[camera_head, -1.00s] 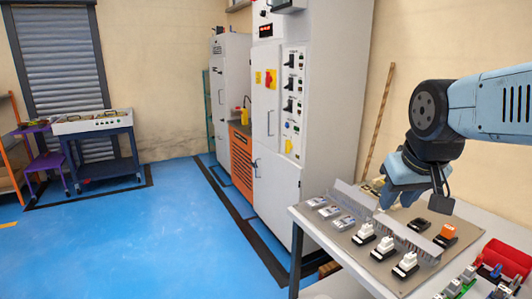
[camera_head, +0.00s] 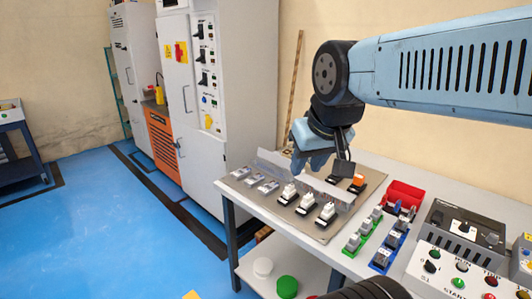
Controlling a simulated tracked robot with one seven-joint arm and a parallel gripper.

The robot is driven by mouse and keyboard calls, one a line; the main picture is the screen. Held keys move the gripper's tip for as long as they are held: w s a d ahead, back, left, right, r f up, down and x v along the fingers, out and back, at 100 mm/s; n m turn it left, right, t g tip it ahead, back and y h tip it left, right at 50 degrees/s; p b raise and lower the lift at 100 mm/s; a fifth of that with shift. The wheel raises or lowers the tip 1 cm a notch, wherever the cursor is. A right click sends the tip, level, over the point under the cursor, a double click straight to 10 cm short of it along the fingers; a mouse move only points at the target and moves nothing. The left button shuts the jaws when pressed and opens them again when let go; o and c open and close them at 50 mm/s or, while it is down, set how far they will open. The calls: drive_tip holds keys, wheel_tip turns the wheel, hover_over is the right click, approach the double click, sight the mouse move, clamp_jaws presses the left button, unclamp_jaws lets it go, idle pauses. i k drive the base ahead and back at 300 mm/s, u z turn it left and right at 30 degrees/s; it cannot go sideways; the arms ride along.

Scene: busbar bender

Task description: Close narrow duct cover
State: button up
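A long narrow grey duct (camera_head: 333,193) runs diagonally across the mounting plate (camera_head: 315,229) on the table. A thin grey panel along it, which looks like its cover (camera_head: 271,161), stands tilted up rather than flat; its exact angle is hard to tell. My gripper (camera_head: 309,165) hangs over the far part of the plate, pointing down, above or just behind the duct. It hides the middle of the duct. I cannot tell whether its fingers are apart or touch anything.
White-topped devices (camera_head: 307,205) stand in front of the duct, with flat grey modules (camera_head: 254,179) to the left. An orange device (camera_head: 358,180) stands behind it. A red bin (camera_head: 404,195), green rack (camera_head: 363,232) and control panel (camera_head: 462,268) fill the right. Blue floor (camera_head: 95,235) is clear left.

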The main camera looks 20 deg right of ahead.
sight(275, 157)
drive_tip(key=z, duration=0.1)
drive_tip(key=k, duration=0.5)
drive_tip(key=z, duration=0.6)
drive_tip(key=i, duration=0.8)
drive_tip(key=u, duration=0.1)
